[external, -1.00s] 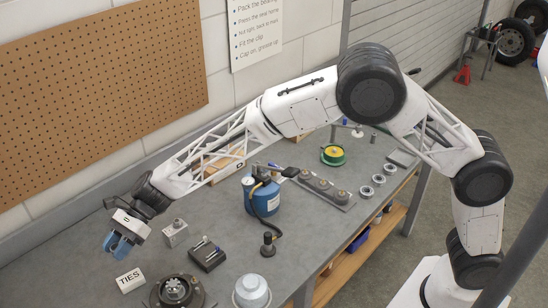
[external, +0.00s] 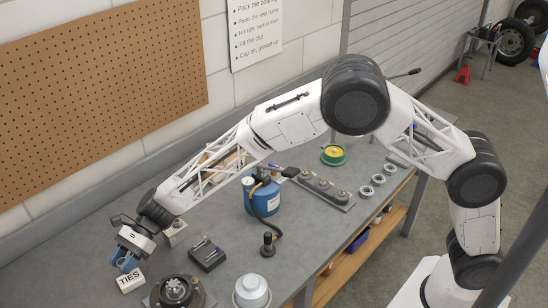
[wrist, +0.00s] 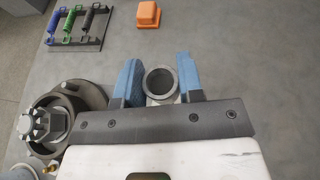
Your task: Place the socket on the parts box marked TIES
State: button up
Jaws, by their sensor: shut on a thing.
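The parts box marked TIES (external: 131,283) is a small white block near the front left of the bench. My gripper (external: 125,262) points down right at its top in the external view. In the wrist view, my gripper's blue fingers (wrist: 160,80) are shut on the socket (wrist: 160,82), a grey hollow cylinder seen end-on. A pale bit, likely the box, shows below the socket there. The fingers hide the socket in the external view. I cannot tell whether the socket touches the box.
A dark wheel hub (external: 177,291) stands right of the box, also in the wrist view (wrist: 75,100). A dark block with pins (external: 207,255), a metal block (external: 175,233) and a blue canister (external: 262,196) stand behind.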

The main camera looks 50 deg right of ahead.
aim_at(129, 278)
jog(key=shift+f, duration=1.75)
jog(key=shift+f, duration=0.15)
jog(key=o, duration=1)
jog(key=shift+c, duration=0.2)
jog(key=shift+w+d+r, duration=0.1)
jog(key=shift+d+r, duration=0.3)
jog(key=shift+d, duration=0.05)
jog(key=v, duration=1.1)
